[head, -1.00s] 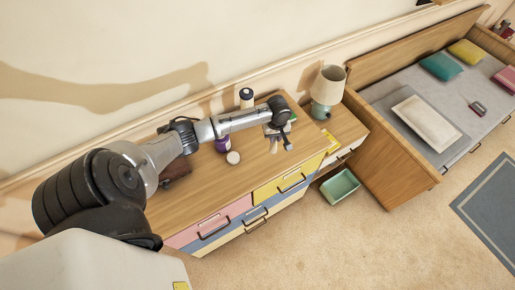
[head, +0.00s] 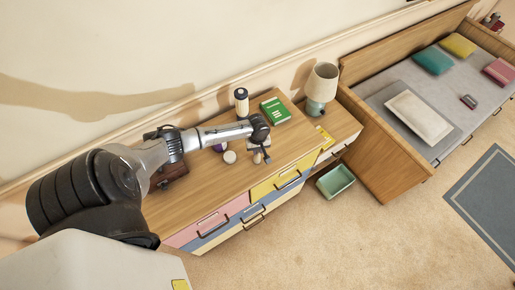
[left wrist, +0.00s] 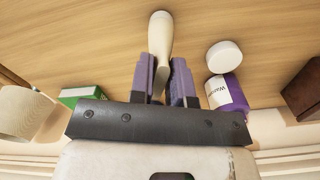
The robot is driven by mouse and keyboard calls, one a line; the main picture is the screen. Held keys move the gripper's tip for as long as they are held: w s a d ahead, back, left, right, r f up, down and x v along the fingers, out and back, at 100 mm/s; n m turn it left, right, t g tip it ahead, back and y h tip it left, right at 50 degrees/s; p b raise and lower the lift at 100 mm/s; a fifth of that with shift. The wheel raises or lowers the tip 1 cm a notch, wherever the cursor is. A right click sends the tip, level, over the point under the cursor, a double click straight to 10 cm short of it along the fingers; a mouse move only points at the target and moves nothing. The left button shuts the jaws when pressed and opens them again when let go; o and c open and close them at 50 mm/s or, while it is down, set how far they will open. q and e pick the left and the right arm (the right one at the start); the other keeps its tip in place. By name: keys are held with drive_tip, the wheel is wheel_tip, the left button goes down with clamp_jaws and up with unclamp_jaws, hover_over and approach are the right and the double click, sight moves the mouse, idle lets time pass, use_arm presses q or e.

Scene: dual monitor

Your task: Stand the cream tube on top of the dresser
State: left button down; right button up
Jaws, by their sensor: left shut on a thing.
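The cream tube (left wrist: 160,42) is pale and wide at one end, and it shows between the purple-padded fingers of my left gripper (left wrist: 166,86) in the left wrist view. The gripper is shut on it. In the head view the left gripper (head: 258,153) is over the front middle of the wooden dresser (head: 213,200), with the small pale tube (head: 257,158) below it. I cannot tell whether the tube touches the dresser top. My right gripper is not in view.
A purple container (left wrist: 230,95) and a white round piece (left wrist: 224,57) are near the gripper. A black-topped bottle (head: 241,103), green book (head: 276,111) and brown item (head: 168,176) stand around it. A lamp (head: 322,85) is to the right. The dresser's right front is clear.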

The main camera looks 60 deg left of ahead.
use_arm(q)
drive_tip(key=shift+f, duration=0.15)
drive_tip(key=c, duration=1.1)
unclamp_jaws()
wheel_tip(320, 180, up, 11)
drive_tip(key=s+d+f+m+t, duration=0.1)
drive_tip(key=s+d+m, duration=0.4)
drive_tip(key=d, duration=0.4)
drive_tip(key=s+d+f+m, duration=0.2)
drive_tip(key=s+d+m, duration=0.35)
drive_tip(key=d, duration=0.45)
drive_tip(key=s+d+r+m+t, duration=0.2)
drive_tip(key=s+d+r+m, duration=0.4)
drive_tip(key=s, duration=0.2)
drive_tip(key=shift+s+r+t, duration=0.3)
drive_tip(key=shift+s+r, duration=0.05)
drive_tip(key=shift+r, duration=0.05)
drive_tip(key=shift+d, duration=0.1)
